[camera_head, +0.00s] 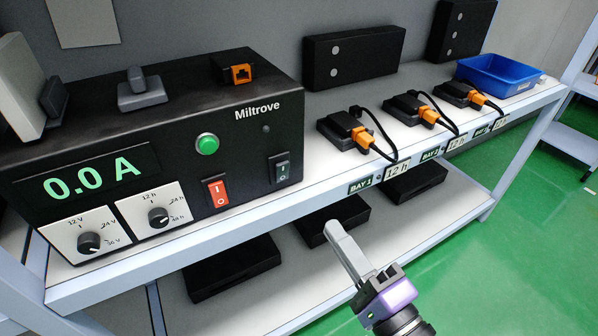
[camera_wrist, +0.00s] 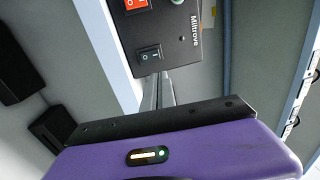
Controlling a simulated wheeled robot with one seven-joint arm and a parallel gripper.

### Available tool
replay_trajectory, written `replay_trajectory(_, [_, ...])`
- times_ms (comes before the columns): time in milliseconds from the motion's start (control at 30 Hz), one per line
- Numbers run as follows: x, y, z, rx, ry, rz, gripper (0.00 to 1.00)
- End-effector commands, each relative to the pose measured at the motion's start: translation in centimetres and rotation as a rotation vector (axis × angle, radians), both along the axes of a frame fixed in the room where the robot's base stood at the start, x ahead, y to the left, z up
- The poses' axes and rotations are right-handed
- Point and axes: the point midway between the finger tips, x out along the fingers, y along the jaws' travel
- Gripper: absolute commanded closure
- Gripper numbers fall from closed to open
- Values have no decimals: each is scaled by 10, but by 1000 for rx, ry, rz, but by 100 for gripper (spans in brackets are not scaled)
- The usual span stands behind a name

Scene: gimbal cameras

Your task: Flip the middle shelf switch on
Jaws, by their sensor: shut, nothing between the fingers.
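The black Miltrove unit (camera_head: 150,110) stands on the white shelf at the left in the head view. Its front has a red rocker switch (camera_head: 217,192) and a dark rocker switch (camera_head: 282,168) to the right of it. The dark switch also shows in the wrist view (camera_wrist: 150,53), with the red one (camera_wrist: 136,4) at the top edge. I cannot tell which switch the task means. My gripper (camera_head: 333,228) is shut and empty, in front of the shelf edge, below and right of the dark switch. In the wrist view its fingers (camera_wrist: 157,88) point towards the unit.
A green button (camera_head: 207,144), two knobs and a 0.0 A display (camera_head: 90,176) are on the unit. Several orange plugs with black cables sit to the right along the shelf, above bay labels. A blue bin (camera_head: 497,77) stands beyond them. Black boxes (camera_head: 232,268) lie on the shelf below.

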Motion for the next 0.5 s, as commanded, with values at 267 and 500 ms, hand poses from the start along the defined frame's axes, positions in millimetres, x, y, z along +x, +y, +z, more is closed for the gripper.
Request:
replay_trajectory(267, [4, 2, 1, -3, -1, -1, 100])
replay_trajectory(500, [33, 22, 10, -3, -2, 0, 100])
